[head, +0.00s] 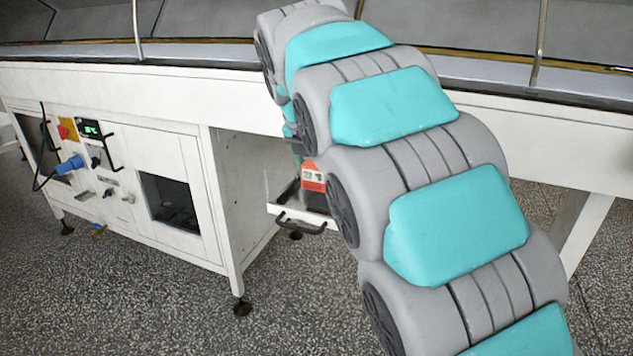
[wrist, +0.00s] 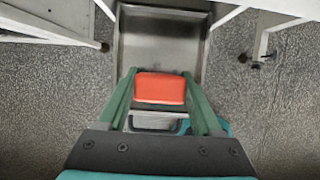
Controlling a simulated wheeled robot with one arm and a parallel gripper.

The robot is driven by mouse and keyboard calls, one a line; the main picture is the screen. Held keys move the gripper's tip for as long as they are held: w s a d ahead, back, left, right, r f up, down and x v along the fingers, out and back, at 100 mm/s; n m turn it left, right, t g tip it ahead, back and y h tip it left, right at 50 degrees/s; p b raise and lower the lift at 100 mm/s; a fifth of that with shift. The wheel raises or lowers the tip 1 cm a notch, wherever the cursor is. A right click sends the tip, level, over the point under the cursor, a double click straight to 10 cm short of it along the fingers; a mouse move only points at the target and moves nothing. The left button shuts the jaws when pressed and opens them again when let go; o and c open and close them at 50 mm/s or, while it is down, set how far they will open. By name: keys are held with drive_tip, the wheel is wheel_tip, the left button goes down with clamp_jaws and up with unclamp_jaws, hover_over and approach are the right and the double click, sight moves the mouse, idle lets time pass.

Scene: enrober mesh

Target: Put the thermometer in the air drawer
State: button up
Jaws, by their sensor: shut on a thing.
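The thermometer, an orange-red block (wrist: 160,88), sits between the green fingers of my gripper (wrist: 159,76) in the wrist view; the gripper is shut on it. In the head view the thermometer (head: 312,178) shows a pale face with dark marks, and my arm hides most of the gripper. The air drawer, a grey metal tray (wrist: 162,45), is pulled open. Its white front (head: 296,218) with a dark handle shows in the head view. The thermometer overlaps the front end of the drawer in the wrist view. I cannot tell whether it touches the drawer floor.
A white machine cabinet (head: 165,140) with switches, a blue plug (head: 70,165) and a dark opening stands left of the drawer. A long white conveyor frame (head: 540,140) runs above. A white leg (head: 588,230) stands at right. The speckled floor in front is clear.

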drive_tip(key=shift+f, duration=1.35)
drive_tip(key=shift+f, duration=0.15)
drive_tip(key=o, duration=1.5)
drive_tip(key=shift+r, duration=0.4)
drive_tip(key=v, duration=1.1)
drive_tip(key=shift+s+r, duration=0.1)
drive_tip(key=shift+r, duration=0.1)
